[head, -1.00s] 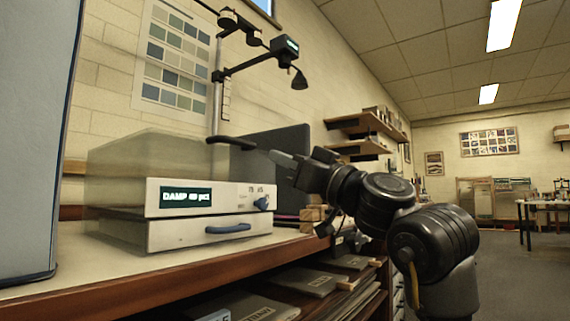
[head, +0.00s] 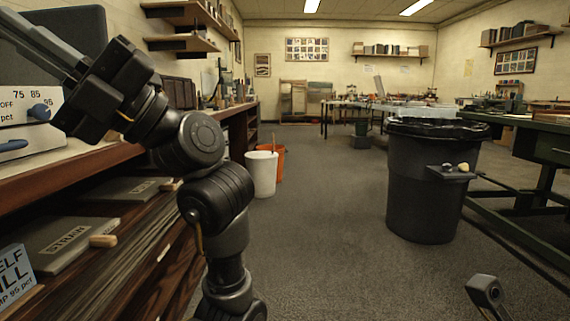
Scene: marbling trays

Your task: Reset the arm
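My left arm rises from the bottom of the head view at the left. Its gripper (head: 35,45) is at the upper left, with the fingers pointing up and left past the picture's edge. Whether they are open or shut does not show clearly. Only the device's right end is in view. A small dark part (head: 485,290) at the bottom right seems to be of my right arm. Its gripper does not show.
A wooden bench (head: 100,160) with shelves of dark boards (head: 80,240) runs along the left. A white bin (head: 262,174) and an orange bucket (head: 277,155) stand beyond it. A black bin (head: 425,200) stands at the right before a green table (head: 545,140). The middle floor is clear.

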